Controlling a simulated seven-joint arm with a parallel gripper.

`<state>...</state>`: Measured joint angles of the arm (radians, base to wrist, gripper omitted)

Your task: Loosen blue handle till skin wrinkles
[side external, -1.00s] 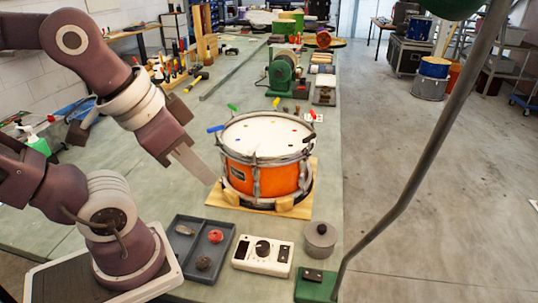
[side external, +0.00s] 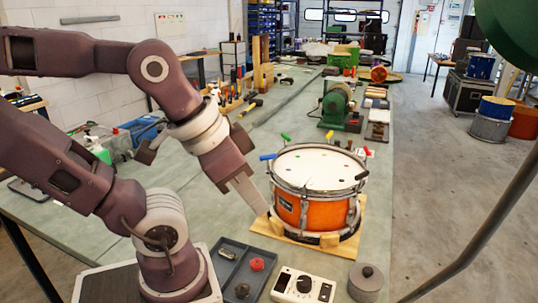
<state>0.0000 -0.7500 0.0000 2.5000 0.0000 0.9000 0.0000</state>
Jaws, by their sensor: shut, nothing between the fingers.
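The orange drum (side external: 313,213) stands upright on a wooden board, with its white skin (side external: 318,165) facing up. The skin looks smooth at this size, with small coloured dots near its edge. The blue handle (side external: 268,157) sticks out from the rim at the drum's left. Green, red and black handles sit elsewhere around the rim. My gripper (side external: 263,208) is shut and empty. It points down at the drum's lower left, below the blue handle in the picture and apart from it. Whether its tip touches the drum or board cannot be told.
A grey tray (side external: 222,263) with a red piece, a white control box (side external: 303,287) and a grey round pot (side external: 366,280) lie in front of the drum. A green machine (side external: 336,104) stands behind. The bench left of the drum is mostly clear.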

